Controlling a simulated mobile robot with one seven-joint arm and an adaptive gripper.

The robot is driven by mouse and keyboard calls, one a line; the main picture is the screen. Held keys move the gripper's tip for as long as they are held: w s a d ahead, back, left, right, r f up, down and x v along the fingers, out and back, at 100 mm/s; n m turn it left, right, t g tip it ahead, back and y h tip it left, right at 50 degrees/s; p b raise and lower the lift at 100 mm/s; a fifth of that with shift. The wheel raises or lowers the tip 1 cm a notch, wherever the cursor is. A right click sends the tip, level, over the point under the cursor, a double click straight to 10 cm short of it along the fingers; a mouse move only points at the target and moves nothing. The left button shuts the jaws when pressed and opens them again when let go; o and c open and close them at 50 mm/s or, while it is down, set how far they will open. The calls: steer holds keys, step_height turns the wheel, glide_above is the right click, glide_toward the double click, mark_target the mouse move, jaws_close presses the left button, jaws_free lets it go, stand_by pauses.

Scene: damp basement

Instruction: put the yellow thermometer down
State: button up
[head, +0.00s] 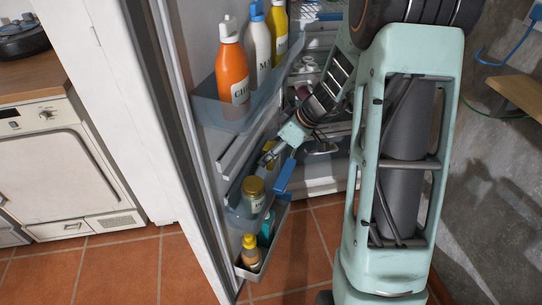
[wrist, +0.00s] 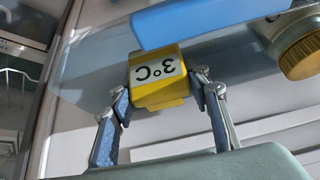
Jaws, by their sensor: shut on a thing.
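The yellow thermometer (wrist: 158,80), a small block with a white "3°C" label, is between the fingers of my gripper (wrist: 160,92) in the wrist view. My gripper is shut on it, one finger on each side. In the head view my gripper (head: 277,154) is inside the open fridge, beside the door and above the middle door shelf (head: 236,213). A small yellow patch of the thermometer (head: 268,147) shows there. I cannot tell whether the thermometer touches a shelf.
A gold-lidded jar (head: 253,190) stands in the middle door shelf; a blue object (head: 284,176) is beside it. Orange (head: 232,70), white (head: 259,45) and yellow (head: 278,28) bottles fill the upper door shelf. A small bottle (head: 250,252) stands in the lowest.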

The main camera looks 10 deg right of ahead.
steer(key=shift+f, duration=0.7)
steer(key=shift+f+b, duration=0.2)
steer(key=shift+b, duration=0.15)
steer(key=o, duration=1.1)
steer(key=shift+r, duration=0.1)
steer(key=shift+r, duration=0.1)
steer(key=shift+r+p, duration=0.2)
steer(key=shift+p, duration=0.3)
steer(key=p+v, duration=0.1)
steer(key=v, duration=1)
steer(key=shift+s+d+r+p, duration=0.25)
steer(key=shift+d+p, duration=0.05)
steer(key=shift+p, duration=0.05)
